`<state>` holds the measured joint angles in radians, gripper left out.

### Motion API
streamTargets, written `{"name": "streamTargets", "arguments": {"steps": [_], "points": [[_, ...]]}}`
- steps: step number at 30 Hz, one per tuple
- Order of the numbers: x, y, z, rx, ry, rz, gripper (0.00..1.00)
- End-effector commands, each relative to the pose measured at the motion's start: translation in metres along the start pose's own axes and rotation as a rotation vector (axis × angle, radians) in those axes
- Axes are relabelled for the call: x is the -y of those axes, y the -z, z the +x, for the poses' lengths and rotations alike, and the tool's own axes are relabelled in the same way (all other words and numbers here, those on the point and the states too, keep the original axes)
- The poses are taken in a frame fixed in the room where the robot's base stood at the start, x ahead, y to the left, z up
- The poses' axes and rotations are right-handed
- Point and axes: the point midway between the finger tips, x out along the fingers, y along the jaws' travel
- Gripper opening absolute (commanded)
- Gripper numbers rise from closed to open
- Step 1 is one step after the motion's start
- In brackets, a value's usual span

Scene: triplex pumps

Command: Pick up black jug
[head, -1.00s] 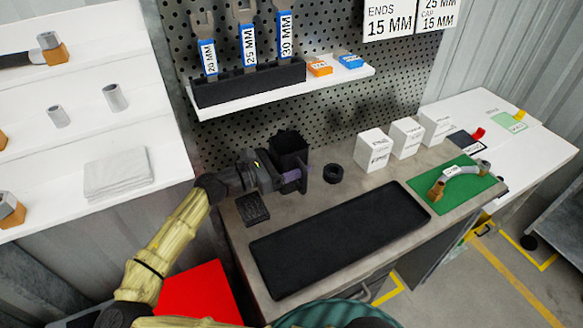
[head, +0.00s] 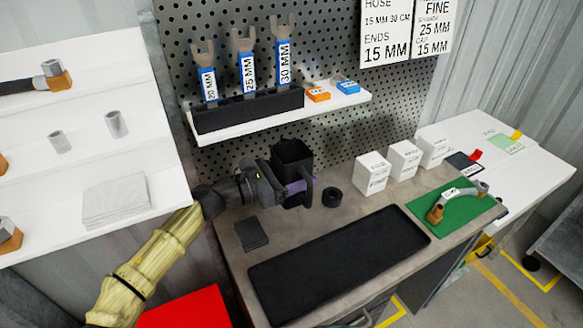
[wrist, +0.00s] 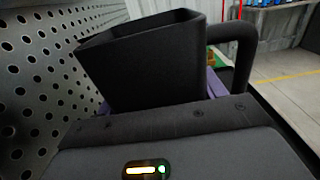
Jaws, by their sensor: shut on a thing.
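The black jug (head: 292,157) is an open-topped, square-mouthed container near the back of the bench, in front of the pegboard. My gripper (head: 301,191) is shut on it, and the jug stands upright. The jug appears raised a little above the bench, but its base is hidden by the gripper. In the wrist view the jug (wrist: 145,68) fills the upper middle, its mouth open and its handle at the right. Purple finger parts show beside the jug, and the grip contact itself is hidden.
A black ring (head: 331,197) lies right of the jug. A dark square pad (head: 251,233) and a long black tray (head: 340,262) lie in front. White boxes (head: 373,174) stand to the right. A shelf with a spanner rack (head: 248,111) overhangs behind.

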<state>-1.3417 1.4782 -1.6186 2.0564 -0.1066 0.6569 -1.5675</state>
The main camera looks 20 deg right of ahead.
Motion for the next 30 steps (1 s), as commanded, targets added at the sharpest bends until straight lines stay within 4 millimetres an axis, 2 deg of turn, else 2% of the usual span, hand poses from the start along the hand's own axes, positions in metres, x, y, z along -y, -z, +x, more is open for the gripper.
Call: {"name": "streamTargets", "arguments": {"steps": [30], "points": [[0.121, 0.000, 0.000, -0.001, 0.001, -0.002, 0.38]]}}
